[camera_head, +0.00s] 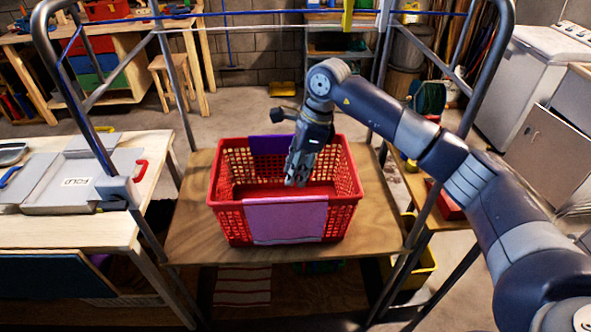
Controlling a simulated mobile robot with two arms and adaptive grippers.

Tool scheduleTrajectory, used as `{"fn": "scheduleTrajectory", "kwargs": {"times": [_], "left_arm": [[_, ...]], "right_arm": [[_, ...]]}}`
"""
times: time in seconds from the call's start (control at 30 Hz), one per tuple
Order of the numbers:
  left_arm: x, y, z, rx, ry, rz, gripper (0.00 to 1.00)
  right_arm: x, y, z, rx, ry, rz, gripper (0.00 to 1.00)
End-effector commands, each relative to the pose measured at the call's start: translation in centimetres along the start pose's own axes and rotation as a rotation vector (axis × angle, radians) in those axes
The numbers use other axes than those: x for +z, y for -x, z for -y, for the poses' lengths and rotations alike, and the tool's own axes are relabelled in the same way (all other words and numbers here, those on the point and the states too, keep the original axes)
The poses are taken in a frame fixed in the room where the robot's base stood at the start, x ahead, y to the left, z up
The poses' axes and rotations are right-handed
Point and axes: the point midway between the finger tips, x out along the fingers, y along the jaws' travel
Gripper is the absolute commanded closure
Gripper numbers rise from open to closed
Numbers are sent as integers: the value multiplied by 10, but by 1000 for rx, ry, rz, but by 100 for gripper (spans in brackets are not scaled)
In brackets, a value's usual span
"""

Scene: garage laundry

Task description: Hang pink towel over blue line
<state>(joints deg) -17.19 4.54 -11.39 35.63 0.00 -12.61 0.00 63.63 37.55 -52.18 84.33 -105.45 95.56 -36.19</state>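The pink towel (286,222) hangs over the near wall of the red basket (227,218), which stands on a wooden board. The blue line (232,14) runs across the rack at the top of the view, above and beyond the basket. My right gripper (297,180) points down into the basket's opening, behind the pink towel and apart from it. Its fingertips look close together, but whether they are shut or hold anything cannot be made out. My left gripper is not in view.
A purple cloth (270,144) hangs over the basket's far wall. Metal rack posts (180,92) rise on both sides. A table with a folding board (75,190) stands at left.

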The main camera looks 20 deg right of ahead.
Motion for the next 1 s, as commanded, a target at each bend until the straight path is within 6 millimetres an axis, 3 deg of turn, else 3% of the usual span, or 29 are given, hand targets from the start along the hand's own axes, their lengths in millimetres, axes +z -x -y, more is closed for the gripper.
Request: {"fn": "scheduleTrajectory", "kwargs": {"times": [0.27, 0.67, 1.0], "left_arm": [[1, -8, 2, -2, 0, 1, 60], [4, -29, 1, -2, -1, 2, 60], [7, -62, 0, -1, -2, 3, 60]], "right_arm": [[-1, -18, -1, 2, 1, -2, 72], [0, -65, -1, 4, 0, 0, 72], [-1, -104, -1, 2, 0, 0, 72]]}}
